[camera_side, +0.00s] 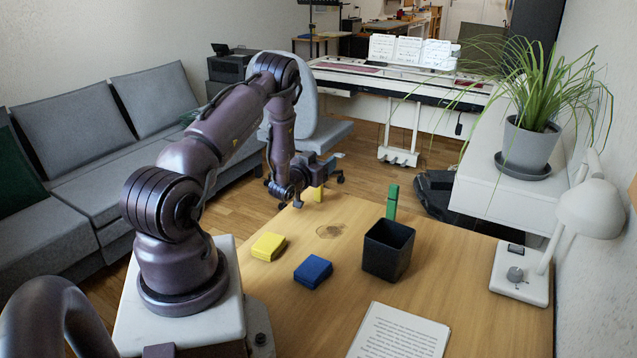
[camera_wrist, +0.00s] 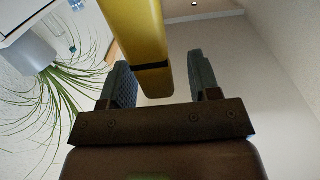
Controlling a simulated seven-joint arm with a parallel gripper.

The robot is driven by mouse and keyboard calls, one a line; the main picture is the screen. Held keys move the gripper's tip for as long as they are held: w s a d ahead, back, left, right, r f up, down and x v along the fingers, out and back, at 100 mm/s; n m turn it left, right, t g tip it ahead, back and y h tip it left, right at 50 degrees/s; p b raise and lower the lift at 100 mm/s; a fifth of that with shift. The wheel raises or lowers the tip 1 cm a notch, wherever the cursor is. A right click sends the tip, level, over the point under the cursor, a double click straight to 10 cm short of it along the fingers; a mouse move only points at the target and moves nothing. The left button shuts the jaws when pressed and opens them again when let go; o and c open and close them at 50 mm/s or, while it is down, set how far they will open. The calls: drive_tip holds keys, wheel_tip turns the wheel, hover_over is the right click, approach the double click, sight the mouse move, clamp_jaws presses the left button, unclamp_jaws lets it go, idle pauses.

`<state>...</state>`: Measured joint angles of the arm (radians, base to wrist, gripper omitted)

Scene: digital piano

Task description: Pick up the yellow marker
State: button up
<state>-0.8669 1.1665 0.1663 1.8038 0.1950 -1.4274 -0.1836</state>
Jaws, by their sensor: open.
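The yellow marker (camera_side: 319,191) stands upright near the far edge of the wooden table in the side view, partly hidden by my gripper (camera_side: 303,188). In the wrist view the yellow marker (camera_wrist: 140,30) is large, with a dark band near its lower end. My gripper (camera_wrist: 160,75) is open there, with one finger on each side of the marker. Whether the marker's full depth lies between the pads, I cannot tell.
A black open bin (camera_side: 388,252) stands right of the gripper, with an upright green block (camera_side: 392,201) behind it. A yellow block (camera_side: 268,246) and a blue block (camera_side: 313,271) lie nearer. Paper (camera_side: 400,335) and a white lamp (camera_side: 590,208) are at the right.

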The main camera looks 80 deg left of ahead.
drive_tip(key=shift+w+a, duration=0.25)
drive_tip(key=shift+w, duration=0.05)
clamp_jaws()
